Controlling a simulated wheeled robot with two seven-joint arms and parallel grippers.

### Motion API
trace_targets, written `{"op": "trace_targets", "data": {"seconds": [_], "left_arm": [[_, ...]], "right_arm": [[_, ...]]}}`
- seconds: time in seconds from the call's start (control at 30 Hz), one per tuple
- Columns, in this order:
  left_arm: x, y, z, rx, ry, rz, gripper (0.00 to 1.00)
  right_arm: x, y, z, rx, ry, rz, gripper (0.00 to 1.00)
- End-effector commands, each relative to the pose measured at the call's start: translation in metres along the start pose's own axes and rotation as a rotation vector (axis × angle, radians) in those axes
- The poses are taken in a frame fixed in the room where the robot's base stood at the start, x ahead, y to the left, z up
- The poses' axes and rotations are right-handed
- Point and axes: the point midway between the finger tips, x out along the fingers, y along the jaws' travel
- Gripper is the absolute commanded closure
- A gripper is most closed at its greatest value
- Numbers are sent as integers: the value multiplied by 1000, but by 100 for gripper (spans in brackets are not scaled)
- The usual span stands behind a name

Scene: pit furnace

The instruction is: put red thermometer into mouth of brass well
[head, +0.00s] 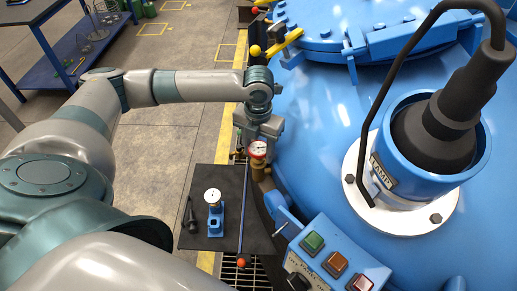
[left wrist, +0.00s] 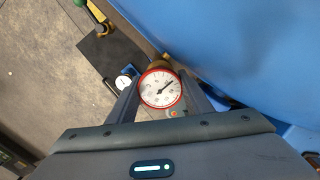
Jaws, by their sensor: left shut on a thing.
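The red thermometer (head: 258,149) has a white dial with a red rim. My left gripper (head: 259,138) is shut on it beside the blue vessel. In the left wrist view the red thermometer's dial (left wrist: 160,89) faces the camera between the two fingers of my left gripper (left wrist: 160,104). The brass well (head: 257,171) shows just below the dial in the head view, and a brass part shows just behind the dial in the left wrist view. The thermometer's stem is hidden, so I cannot tell whether it is inside the well. My right gripper is not in view.
A dark mat (head: 208,236) holds a white-dialled gauge (head: 212,196) on a blue stand and a dark tool (head: 190,214). A blue rod with a red ball (head: 241,262) runs close by. The blue vessel (head: 315,120) and a button box (head: 335,262) bound the right side.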

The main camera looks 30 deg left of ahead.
Motion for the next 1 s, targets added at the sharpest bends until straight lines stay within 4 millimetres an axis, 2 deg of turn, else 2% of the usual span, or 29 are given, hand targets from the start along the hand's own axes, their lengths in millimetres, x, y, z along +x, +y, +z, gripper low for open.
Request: {"op": "trace_targets", "data": {"seconds": [1.0], "left_arm": [[13,0,0,0,0,-1,78]], "right_arm": [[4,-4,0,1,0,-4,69]]}}
